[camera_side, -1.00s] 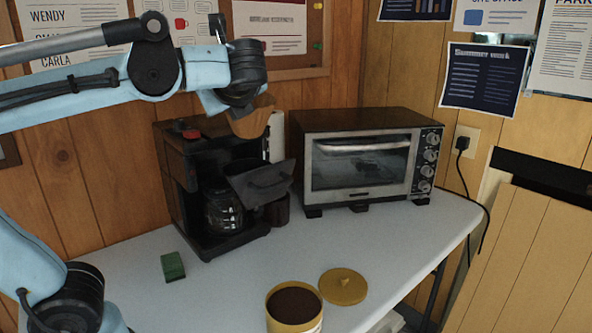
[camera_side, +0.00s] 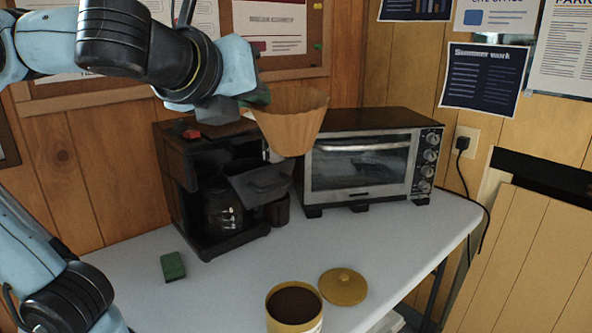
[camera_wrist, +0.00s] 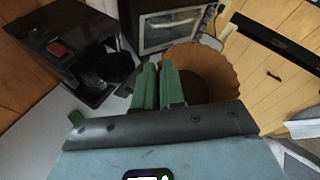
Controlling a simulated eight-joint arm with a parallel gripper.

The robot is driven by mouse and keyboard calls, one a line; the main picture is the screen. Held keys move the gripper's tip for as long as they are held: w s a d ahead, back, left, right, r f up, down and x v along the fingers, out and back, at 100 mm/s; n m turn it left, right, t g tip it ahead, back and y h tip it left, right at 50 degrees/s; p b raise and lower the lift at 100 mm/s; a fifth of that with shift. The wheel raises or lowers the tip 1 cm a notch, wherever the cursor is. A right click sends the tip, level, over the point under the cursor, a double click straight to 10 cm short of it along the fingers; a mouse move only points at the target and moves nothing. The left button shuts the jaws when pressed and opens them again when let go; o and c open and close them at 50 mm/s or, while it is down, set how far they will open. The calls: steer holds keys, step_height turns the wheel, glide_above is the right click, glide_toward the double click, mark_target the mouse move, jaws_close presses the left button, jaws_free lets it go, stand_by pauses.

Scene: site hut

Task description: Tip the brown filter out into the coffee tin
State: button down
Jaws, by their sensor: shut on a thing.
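The brown filter (camera_side: 290,128) is a fluted paper cup, held in the air roughly upright with its wide rim up, in front of the coffee maker and oven. My gripper (camera_side: 262,98) is shut on its left rim. The yellow coffee tin (camera_side: 294,310) stands open at the table's front, dark brown inside, below and apart from the filter. Its lid (camera_side: 343,287) lies beside it.
A black coffee maker (camera_side: 190,205) stands at the back left, its basket swung out. A toaster oven (camera_side: 360,165) stands right of it. A green block (camera_side: 173,266) lies on the white table (camera_side: 225,285). Table space around the tin's left is clear.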

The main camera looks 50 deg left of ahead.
step_height(320, 180, down, 18)
steer(key=w+f+m+g+h, duration=0.1)
steer(key=w+m+g, duration=0.3)
steer(key=w+g, duration=0.6)
steer(key=f+g, duration=0.1)
steer(key=g, duration=0.3)
steer(key=shift+w+d+f+h, duration=0.2)
steer(key=shift+f+h, duration=0.1)
steer(key=shift+f, duration=0.1)
stand_by(0.4)
steer(key=shift+s+r, duration=0.1)
stand_by(0.8)
steer(key=s+r+n+t+y, duration=0.1)
steer(key=s+r+n+t, duration=0.2)
steer(key=s+t, duration=0.7)
steer(key=shift+s+n+t, duration=0.2)
steer(key=shift+n+t, duration=0.1)
steer(key=shift+t, duration=1.9)
